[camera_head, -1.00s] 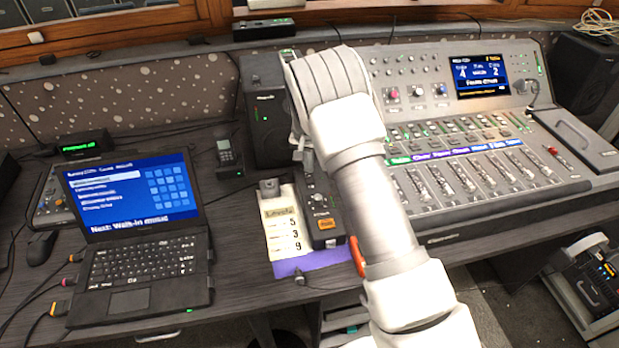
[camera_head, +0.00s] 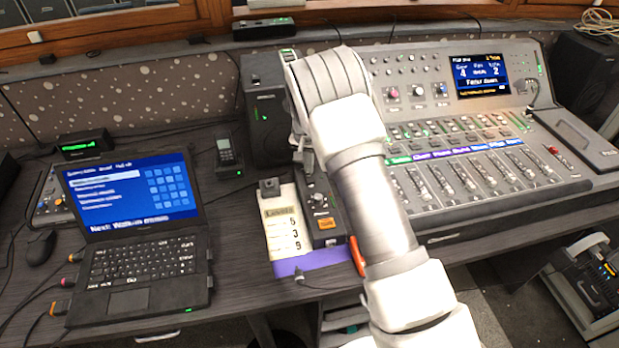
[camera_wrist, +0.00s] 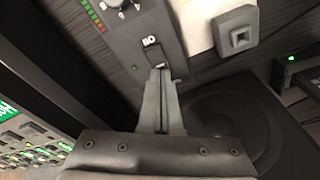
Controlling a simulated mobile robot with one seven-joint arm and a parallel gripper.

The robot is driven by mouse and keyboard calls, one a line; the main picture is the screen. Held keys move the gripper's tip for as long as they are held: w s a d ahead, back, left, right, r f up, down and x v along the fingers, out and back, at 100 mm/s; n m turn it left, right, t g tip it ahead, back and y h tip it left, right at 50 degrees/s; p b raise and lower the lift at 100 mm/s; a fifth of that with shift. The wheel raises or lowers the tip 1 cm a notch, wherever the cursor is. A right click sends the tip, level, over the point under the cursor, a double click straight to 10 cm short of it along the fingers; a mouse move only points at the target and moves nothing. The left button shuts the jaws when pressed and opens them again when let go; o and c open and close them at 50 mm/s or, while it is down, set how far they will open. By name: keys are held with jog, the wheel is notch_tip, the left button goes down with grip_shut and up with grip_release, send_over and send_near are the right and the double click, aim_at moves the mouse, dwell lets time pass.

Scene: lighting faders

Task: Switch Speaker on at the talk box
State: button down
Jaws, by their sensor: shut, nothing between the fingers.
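The talk box (camera_head: 323,222) is a narrow dark box with a lit orange button near its front end, on the desk left of the mixing desk. My gripper (camera_head: 308,168) is over its back end, partly hidden by my arm. In the wrist view the talk box (camera_wrist: 138,38) shows a knob, a coloured light strip and a small white marking. My gripper (camera_wrist: 160,74) is shut and empty, its tips at a small switch (camera_wrist: 157,66) below that marking. The tips cover part of the switch, so I cannot tell its position or whether they touch it.
A dark speaker cabinet (camera_head: 262,115) stands close behind the talk box. A paper card (camera_head: 282,225) lies to its left, and the mixing desk (camera_head: 470,150) is to its right. A laptop (camera_head: 135,235) is farther left.

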jog(key=shift+f+b, duration=0.45)
jog(key=shift+f, duration=0.25)
dwell(0.3)
jog(key=shift+r+p, duration=1.8)
jog(key=shift+r, duration=1.75)
notch_tip(320, 180, up, 13)
send_over(309, 176)
jog(key=s+d, duration=0.4)
jog(key=s, duration=0.1)
jog(key=s+d+r+n+t+y, duration=0.15)
jog(key=s+d+r, duration=0.25)
jog(key=s+r, duration=0.6)
jog(key=s+d+r+n+t, duration=0.1)
jog(key=s+d+r, duration=0.1)
jog(key=s, duration=0.9)
jog(key=s+d+r+n+t, duration=0.1)
jog(key=s+d+r, duration=0.1)
jog(key=s, duration=0.9)
jog(key=shift+s+d+h, duration=0.35)
jog(key=shift+s+h, duration=0.05)
jog(key=shift+h, duration=0.05)
